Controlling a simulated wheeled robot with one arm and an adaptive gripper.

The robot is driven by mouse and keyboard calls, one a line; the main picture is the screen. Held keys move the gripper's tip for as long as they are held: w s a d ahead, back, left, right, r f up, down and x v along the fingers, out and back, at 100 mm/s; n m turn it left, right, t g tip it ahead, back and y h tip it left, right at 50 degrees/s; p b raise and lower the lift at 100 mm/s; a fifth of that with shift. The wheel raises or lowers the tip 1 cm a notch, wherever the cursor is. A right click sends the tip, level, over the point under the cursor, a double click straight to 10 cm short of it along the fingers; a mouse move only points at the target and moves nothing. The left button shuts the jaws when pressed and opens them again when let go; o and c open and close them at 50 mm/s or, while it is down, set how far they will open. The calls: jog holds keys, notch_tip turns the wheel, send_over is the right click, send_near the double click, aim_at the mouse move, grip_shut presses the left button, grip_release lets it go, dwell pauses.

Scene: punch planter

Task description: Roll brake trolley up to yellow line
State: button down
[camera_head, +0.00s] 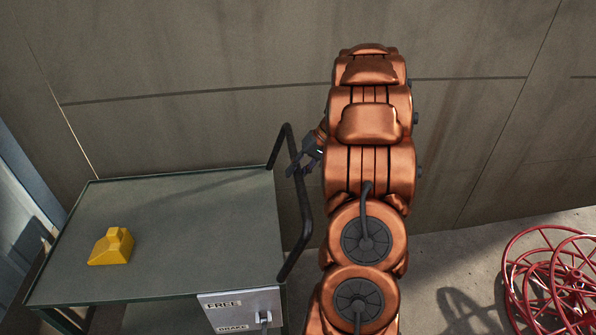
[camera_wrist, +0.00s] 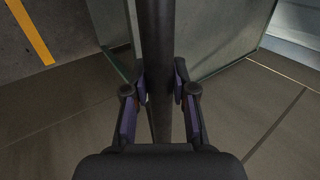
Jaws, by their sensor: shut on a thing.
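The trolley has a grey-green top (camera_head: 180,215) and stands at the left in the head view. Its black handle (camera_head: 305,215) rises at its right end. My gripper (camera_head: 297,166) is at the upper part of the handle. In the wrist view the dark handle bar (camera_wrist: 157,60) runs between the two fingers (camera_wrist: 160,100), which are shut on it. A panel (camera_head: 215,315) marked FREE and BRAKE is on the trolley's near right corner. Its lever (camera_head: 265,310) points downward; its setting is not certain. A yellow line (camera_wrist: 30,30) shows at the upper left of the wrist view.
A yellow wedge-like block (camera_head: 112,247) lies on the trolley top. A concrete wall (camera_head: 200,90) stands close behind the trolley. A red wire reel (camera_head: 553,280) is on the floor at the lower right. Some bare floor (camera_head: 455,260) shows between the reel and my arm.

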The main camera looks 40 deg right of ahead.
dwell(0.5)
jog(key=s+d+b, duration=0.2)
jog(key=s+d, duration=0.5)
jog(key=d, duration=0.2)
jog(key=shift+d, duration=0.35)
dwell(0.8)
jog(key=shift+s, duration=0.15)
jog(key=s+d+b, duration=0.1)
jog(key=s+d, duration=0.6)
jog(key=d, duration=0.2)
jog(key=shift+d, duration=0.25)
dwell(1.0)
jog(key=shift+s, duration=0.1)
